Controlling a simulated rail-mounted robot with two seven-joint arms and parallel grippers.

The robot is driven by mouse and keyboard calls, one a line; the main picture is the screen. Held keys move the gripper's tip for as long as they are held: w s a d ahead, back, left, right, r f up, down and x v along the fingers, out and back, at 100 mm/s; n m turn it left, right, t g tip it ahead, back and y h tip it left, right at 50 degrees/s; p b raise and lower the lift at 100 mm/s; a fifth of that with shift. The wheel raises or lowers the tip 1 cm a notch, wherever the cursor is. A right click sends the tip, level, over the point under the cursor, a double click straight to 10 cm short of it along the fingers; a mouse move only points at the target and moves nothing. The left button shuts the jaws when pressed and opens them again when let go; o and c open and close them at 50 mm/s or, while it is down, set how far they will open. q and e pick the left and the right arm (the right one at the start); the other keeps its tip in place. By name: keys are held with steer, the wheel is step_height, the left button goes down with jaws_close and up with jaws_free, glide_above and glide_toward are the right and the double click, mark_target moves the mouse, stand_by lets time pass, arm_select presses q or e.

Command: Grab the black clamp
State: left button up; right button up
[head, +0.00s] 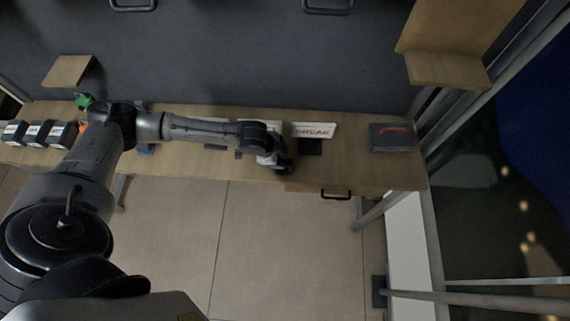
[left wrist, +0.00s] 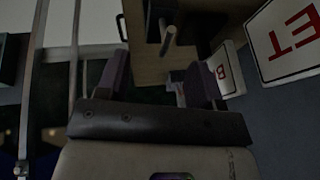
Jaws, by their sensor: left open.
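My left arm reaches right across the wooden table, and its open gripper (head: 279,166) is above the table near the front edge. In the left wrist view, the two dark fingers of the left gripper (left wrist: 165,88) stand wide apart with nothing between them. A black object with a grey metal rod (left wrist: 168,38) shows beyond the fingers, at the top centre, and appears to be the black clamp. It looks apart from both fingers. Its full shape is cut off by the picture edge. In the head view I cannot make out the clamp for certain; the gripper may hide it. My right gripper is not in view.
The wooden table (head: 190,175) holds a white BREAK sign (head: 315,130) on a dark base, a grey box (head: 391,138) at right and several dark boxes (head: 38,133) at left. A drawer handle (head: 336,194) sticks out in front. The tiled floor (head: 265,255) is clear.

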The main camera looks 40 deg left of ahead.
mark_target(288, 162)
arm_select(q)
steer(key=shift+p+x, duration=0.6)
steer(key=shift+x, duration=2.3)
steer(key=shift+s+d, duration=0.1)
steer(key=shift+s, duration=0.1)
jaws_close()
